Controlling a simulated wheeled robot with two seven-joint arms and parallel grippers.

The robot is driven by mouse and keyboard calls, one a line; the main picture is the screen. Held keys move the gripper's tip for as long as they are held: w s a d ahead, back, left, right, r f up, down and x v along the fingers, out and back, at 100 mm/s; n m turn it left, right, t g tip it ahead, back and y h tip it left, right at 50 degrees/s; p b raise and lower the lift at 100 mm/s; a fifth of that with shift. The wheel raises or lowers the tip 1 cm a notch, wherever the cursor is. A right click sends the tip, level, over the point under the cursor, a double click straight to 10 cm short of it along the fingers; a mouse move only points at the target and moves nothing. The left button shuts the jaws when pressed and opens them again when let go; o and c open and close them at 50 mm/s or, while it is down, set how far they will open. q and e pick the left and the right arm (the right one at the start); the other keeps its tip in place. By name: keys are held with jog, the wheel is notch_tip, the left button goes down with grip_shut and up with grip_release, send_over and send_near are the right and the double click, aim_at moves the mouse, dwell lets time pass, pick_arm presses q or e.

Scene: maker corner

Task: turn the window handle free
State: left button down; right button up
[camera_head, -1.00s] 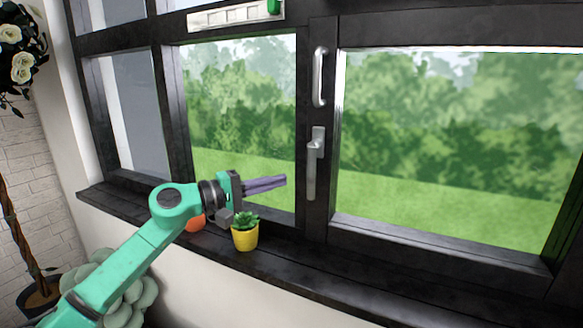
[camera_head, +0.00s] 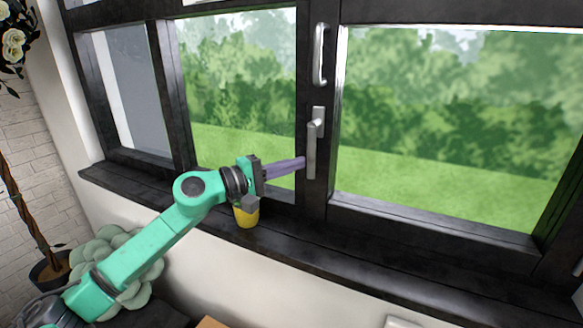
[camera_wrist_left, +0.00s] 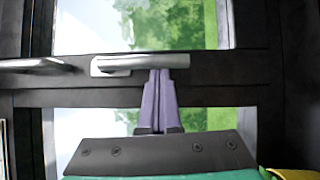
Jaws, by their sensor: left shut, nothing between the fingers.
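The window handle (camera_head: 312,148) is a silver lever on a plate on the dark middle post. Its lever points straight down in the head view. In the left wrist view the handle (camera_wrist_left: 142,62) lies across the picture. My left gripper (camera_head: 302,162), with purple fingers, is shut and empty. Its tips are at the left side of the lever's lower part. In the left wrist view the fingertips (camera_wrist_left: 160,73) meet the lever's edge near its free end; I cannot tell whether they touch. My right gripper is not in view.
A fixed silver pull bar (camera_head: 319,54) is above the handle on the same post. A yellow pot (camera_head: 247,216) stands on the dark sill (camera_head: 350,255) under my left wrist. The sill to the right is clear. A pale green plant (camera_head: 140,268) is low at left.

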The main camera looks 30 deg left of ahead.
pick_arm(q)
jog(key=shift+d+f+n+b, duration=0.25)
jog(key=shift+n+b, duration=0.05)
jog(key=shift+b, duration=0.55)
jog(key=d+n+b, duration=0.1)
jog(key=b, duration=0.1)
jog(key=n+t+b, duration=0.1)
jog(key=b, duration=0.1)
jog(key=shift+d+f+t+h, duration=0.3)
jog(key=shift+d, duration=0.1)
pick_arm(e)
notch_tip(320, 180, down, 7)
pick_arm(q)
jog(key=d+r+n+t+y+p, duration=0.5)
jog(key=d+n+y, duration=0.4)
jog(key=n, duration=1)
jog(key=shift+w+r+n+t+y+p, duration=0.4)
jog(key=shift+r+t, duration=0.25)
jog(key=shift+t, duration=0.45)
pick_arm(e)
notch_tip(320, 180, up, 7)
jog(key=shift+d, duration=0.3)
pick_arm(q)
jog(key=shift+r, duration=0.1)
